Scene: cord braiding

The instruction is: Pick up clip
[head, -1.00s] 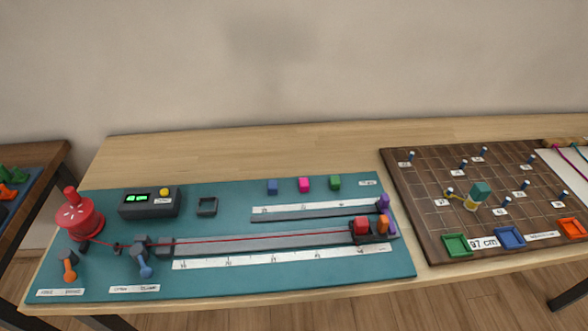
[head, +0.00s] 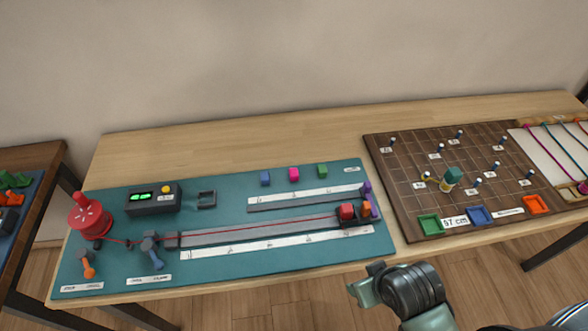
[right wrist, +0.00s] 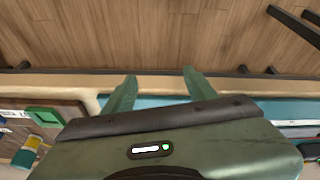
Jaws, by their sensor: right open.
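I cannot tell which of these is the clip. My right gripper (right wrist: 159,80) is open and empty by the table's front edge, apart from all of these. Its arm (head: 410,290) shows at the lower right of the head view. My left gripper is not in view.
A red spool (head: 88,215) feeds a red cord along the rail. A black box with a green display (head: 152,198) stands behind it. The brown pegboard (head: 400,200) holds pegs and a teal-and-yellow piece (head: 451,178). Green (head: 431,225), blue and orange trays line its front.

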